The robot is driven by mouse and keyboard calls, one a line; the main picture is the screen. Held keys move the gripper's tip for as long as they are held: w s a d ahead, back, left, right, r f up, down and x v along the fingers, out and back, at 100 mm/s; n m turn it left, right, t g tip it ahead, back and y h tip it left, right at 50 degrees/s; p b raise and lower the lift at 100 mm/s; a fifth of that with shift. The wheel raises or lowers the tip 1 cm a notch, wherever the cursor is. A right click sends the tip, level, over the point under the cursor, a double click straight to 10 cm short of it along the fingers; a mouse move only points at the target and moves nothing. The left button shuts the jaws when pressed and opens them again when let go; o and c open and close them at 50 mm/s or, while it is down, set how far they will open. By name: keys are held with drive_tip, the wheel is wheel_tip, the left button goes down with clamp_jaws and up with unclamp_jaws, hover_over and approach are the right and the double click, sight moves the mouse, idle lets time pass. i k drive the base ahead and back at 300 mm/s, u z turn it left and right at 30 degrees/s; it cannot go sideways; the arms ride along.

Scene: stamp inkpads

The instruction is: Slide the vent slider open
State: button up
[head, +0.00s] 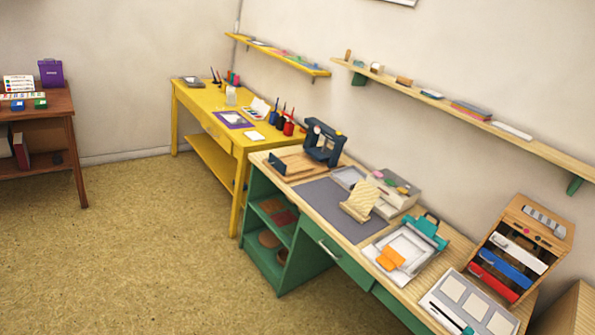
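The wooden cabinet (562,238) stands at the right end of the green bench. Its front has white, blue and red panels with handles. A grey slatted strip (545,220) lies on its sloped upper face and looks like a vent. Small round red and dark spots sit just below the strip. I cannot tell at this size which part is the slider or how far it is open. My gripper is not in view.
The green bench with a wooden top (440,276) carries a grey mat (338,208), a teal clamp device (428,228), a dark blue press (324,145) and a white tray board (470,302). A yellow desk (212,122) and brown shelf unit (62,104) stand farther left. Open floor (150,240) lies in front.

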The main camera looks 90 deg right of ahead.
sight(560, 232)
drive_tip(key=z, duration=1.55)
drive_tip(key=i, duration=0.15)
drive_tip(key=z, duration=2.25)
drive_tip(key=k, duration=0.75)
drive_tip(key=z, duration=0.25)
drive_tip(key=i, duration=0.75)
drive_tip(key=u, duration=0.1)
